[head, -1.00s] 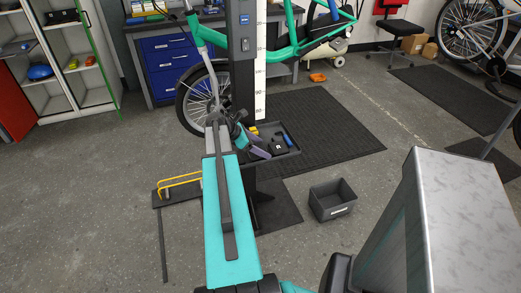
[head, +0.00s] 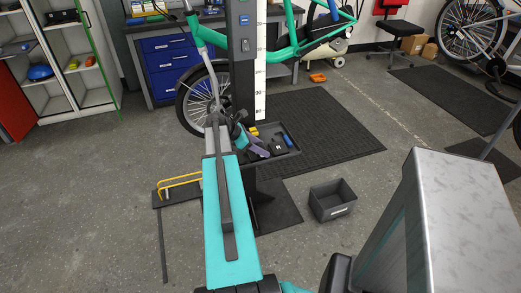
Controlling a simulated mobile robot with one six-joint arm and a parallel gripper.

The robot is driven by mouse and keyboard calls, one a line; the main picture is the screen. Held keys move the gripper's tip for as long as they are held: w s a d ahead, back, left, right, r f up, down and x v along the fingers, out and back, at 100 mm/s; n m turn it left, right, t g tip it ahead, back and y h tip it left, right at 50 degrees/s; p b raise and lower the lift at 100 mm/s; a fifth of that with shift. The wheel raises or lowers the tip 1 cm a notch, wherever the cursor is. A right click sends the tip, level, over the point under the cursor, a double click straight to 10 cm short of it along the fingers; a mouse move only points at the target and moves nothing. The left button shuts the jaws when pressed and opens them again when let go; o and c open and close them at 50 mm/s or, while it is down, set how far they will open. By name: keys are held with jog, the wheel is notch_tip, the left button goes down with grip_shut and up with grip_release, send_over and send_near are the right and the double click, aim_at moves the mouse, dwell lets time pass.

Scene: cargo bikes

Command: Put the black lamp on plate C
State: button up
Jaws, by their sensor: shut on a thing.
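My gripper (head: 262,151) is at the end of my teal arm, low over the dark tray on the stand's post. It is small in the head view, and its grey-purple fingers point down to the right. A small black thing (head: 278,149), which looks like the black lamp, is at the fingertips within the tray's outline. My gripper seems shut on it. Whether the lamp touches the tray floor cannot be told. No plate marked C can be made out.
The dark tray (head: 291,155) also holds a blue item (head: 287,140) and a yellow item (head: 254,131). A grey bin (head: 333,200) stands on the floor to the right. Open floor lies at left.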

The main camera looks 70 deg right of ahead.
jog(key=shift+r, duration=0.1)
jog(key=shift+r, duration=0.75)
jog(key=shift+c, duration=0.2)
jog(key=shift+r+b, duration=0.35)
jog(key=shift+r, duration=0.55)
jog(key=s+a+r, duration=0.1)
jog(key=s+a, duration=0.1)
jog(key=a, duration=0.4)
jog(key=s+a+p, duration=0.1)
jog(key=s+a, duration=0.1)
jog(key=a, duration=0.4)
jog(key=shift+s+a+r, duration=0.3)
jog(key=shift+s+r, duration=0.05)
jog(key=p, duration=0.4)
jog(key=shift+a+r, duration=0.1)
jog(key=shift+a, duration=0.15)
jog(key=a+p, duration=0.1)
jog(key=p, duration=0.4)
jog(key=shift+s, duration=0.25)
